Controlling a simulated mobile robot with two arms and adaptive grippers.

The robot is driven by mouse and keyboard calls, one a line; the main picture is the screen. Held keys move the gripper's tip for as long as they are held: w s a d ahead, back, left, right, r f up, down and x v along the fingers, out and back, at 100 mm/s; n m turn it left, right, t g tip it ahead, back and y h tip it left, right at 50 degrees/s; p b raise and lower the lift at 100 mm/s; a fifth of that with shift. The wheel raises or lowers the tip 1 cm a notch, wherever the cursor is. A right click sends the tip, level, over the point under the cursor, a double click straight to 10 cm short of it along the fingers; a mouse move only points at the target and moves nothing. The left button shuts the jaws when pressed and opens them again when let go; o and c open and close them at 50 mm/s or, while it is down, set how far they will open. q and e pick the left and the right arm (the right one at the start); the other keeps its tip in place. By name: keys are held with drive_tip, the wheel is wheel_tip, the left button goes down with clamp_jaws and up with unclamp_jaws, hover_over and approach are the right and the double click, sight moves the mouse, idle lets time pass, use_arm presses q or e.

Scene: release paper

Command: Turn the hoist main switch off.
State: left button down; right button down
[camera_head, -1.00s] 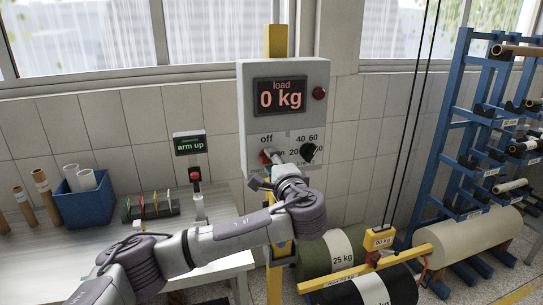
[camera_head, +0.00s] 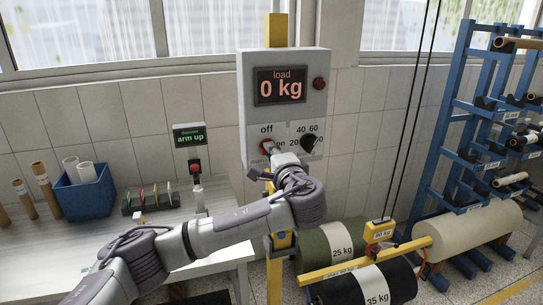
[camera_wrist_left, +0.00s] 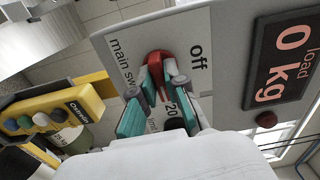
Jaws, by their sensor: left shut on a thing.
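The hoist control box (camera_head: 308,100) is a grey panel on a yellow post. Its red main switch (camera_head: 266,146) sits under the "off" label, with "on" to its right. My left gripper (camera_head: 269,152) is at the switch with its fingers shut on it. In the left wrist view the red switch (camera_wrist_left: 156,62) shows between the teal-padded fingers of my left gripper (camera_wrist_left: 153,88), beside the "off" lettering. The fingers hide part of the knob, so I cannot tell its exact angle. My right gripper is not in view.
A black selector dial (camera_head: 309,142) sits right of the switch, and a red lamp (camera_head: 319,83) above it. The display (camera_head: 280,86) reads 0 kg. Heavy rolls (camera_head: 375,288) and a yellow hoist beam (camera_head: 345,270) lie below right. A blue rack (camera_head: 455,130) stands at right.

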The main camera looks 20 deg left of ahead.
use_arm(q)
drive_tip(key=shift+f+n+b, duration=0.15)
drive_tip(key=shift+n+b, duration=8.45)
drive_tip(key=shift+b, duration=1.55)
drive_tip(key=c, duration=1.2)
unclamp_jaws()
drive_tip(key=v, duration=0.7)
drive_tip(key=shift+s+d, duration=0.2)
